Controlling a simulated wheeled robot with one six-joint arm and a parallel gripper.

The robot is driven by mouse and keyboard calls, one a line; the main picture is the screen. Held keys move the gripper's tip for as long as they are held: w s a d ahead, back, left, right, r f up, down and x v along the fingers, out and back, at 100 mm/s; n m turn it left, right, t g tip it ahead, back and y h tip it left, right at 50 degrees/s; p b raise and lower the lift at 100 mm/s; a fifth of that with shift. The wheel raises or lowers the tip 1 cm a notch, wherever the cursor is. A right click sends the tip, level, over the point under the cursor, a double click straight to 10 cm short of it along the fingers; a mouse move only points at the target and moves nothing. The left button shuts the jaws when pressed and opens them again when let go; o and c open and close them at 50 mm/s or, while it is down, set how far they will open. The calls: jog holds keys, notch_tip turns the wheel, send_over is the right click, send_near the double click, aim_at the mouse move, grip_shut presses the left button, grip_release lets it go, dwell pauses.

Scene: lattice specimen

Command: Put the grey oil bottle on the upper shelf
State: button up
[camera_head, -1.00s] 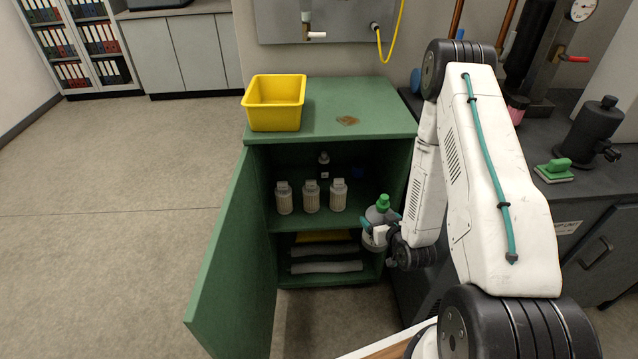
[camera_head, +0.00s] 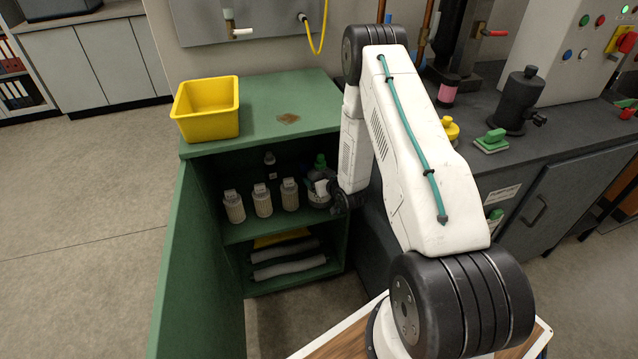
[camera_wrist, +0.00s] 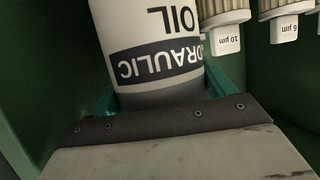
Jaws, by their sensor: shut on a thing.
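The grey oil bottle (camera_head: 319,172) has a green cap and a white label. It is upright inside the green cabinet, at the right end of the upper shelf (camera_head: 262,230). My gripper (camera_head: 335,196) is shut on it, partly hidden by the bottle and my wrist. In the wrist view the label of the oil bottle (camera_wrist: 158,45) fills the top middle, upside down, with teal fingers on both sides. I cannot tell whether its base touches the shelf.
Several white filter cartridges (camera_head: 262,201) stand on the shelf left of the bottle, with a dark bottle (camera_head: 270,166) behind. The cabinet door (camera_head: 185,270) stands open at left. Grey rolls (camera_head: 288,270) lie below. A yellow bin (camera_head: 207,108) sits on top.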

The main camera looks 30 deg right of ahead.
jog(key=shift+w+d, duration=0.3)
jog(key=shift+w, duration=0.4)
jog(key=shift+f, duration=1.75)
jog(key=shift+f, duration=0.1)
jog(key=o, duration=1.4)
jog(key=shift+f, duration=0.1)
jog(key=shift+s+r, duration=0.25)
jog(key=d+v, duration=0.1)
jog(key=v, duration=1)
jog(key=shift+s+a, duration=0.25)
jog(key=shift+a, duration=0.25)
